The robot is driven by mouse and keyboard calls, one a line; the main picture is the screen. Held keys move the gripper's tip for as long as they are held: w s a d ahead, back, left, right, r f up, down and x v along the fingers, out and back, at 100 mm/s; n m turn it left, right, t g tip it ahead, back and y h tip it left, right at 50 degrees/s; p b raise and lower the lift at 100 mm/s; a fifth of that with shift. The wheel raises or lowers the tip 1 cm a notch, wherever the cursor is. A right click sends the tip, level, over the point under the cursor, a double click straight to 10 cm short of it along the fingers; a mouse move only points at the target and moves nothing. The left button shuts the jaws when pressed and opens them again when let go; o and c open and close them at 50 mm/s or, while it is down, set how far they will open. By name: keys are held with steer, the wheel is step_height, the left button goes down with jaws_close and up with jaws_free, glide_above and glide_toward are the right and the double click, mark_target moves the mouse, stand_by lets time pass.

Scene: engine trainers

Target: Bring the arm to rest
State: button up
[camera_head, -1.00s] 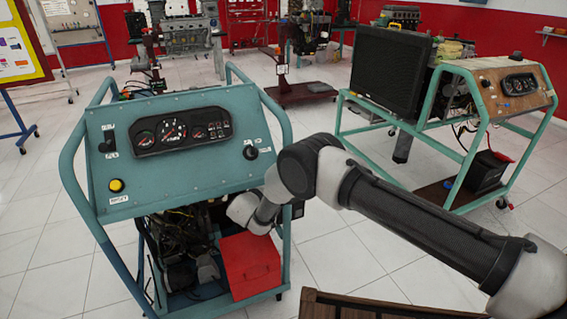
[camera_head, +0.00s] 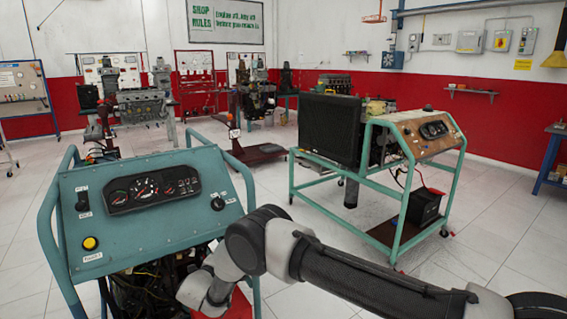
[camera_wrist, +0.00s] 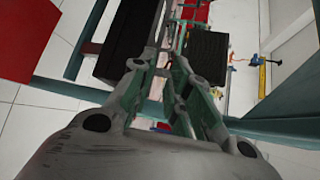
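In the head view my arm (camera_head: 350,278) reaches in from the lower right, over the floor beside the near teal engine trainer (camera_head: 145,205). Its elbow is bent, and the wrist end (camera_head: 205,290) drops close to the trainer's right side frame. I cannot tell whether it touches. My gripper is not visible in the head view. In the wrist view my gripper (camera_wrist: 172,32) shows two fingers with a narrow gap between them and nothing held. Beyond the fingers are dark box shapes, teal bars and pale floor.
A second teal-framed trainer (camera_head: 390,172) with a black radiator (camera_head: 322,128) and a wooden panel stands at the right. A red box (camera_head: 238,303) shows partly behind my wrist. Tiled floor (camera_head: 490,225) is open at the right. Engines on stands line the back.

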steer(key=s+d+f+m+g+h, duration=0.2)
steer(key=s+d+m, duration=0.1)
steer(key=d+m, duration=0.3)
steer(key=s+d+f+m+g+h, duration=0.2)
steer(key=d+f+m+g, duration=0.1)
steer(key=d+m, duration=0.4)
steer(key=s+d+r+m+g, duration=0.45)
steer(key=d+r+m, duration=0.35)
steer(key=d+r, duration=0.2)
steer(key=s+d+r+m+g, duration=0.3)
steer(key=s+d+r+m, duration=0.3)
steer(key=d+r+m, duration=0.4)
steer(key=s+d+r+m+g, duration=0.3)
steer(key=s+d+r+m, duration=0.3)
steer(key=d+r, duration=0.45)
steer(key=s+d+r+m+t+y, duration=0.2)
steer(key=s+d+r+m, duration=0.4)
steer(key=s, duration=0.4)
steer(key=s+d+r+m+t+y, duration=0.3)
steer(key=s+d+r+m, duration=0.3)
steer(key=s+d+r, duration=0.3)
step_height(320, 180, up, 2)
steer(key=shift+s+r+m+y, duration=0.25)
steer(key=shift+s+y, duration=0.45)
steer(key=shift+s, duration=0.4)
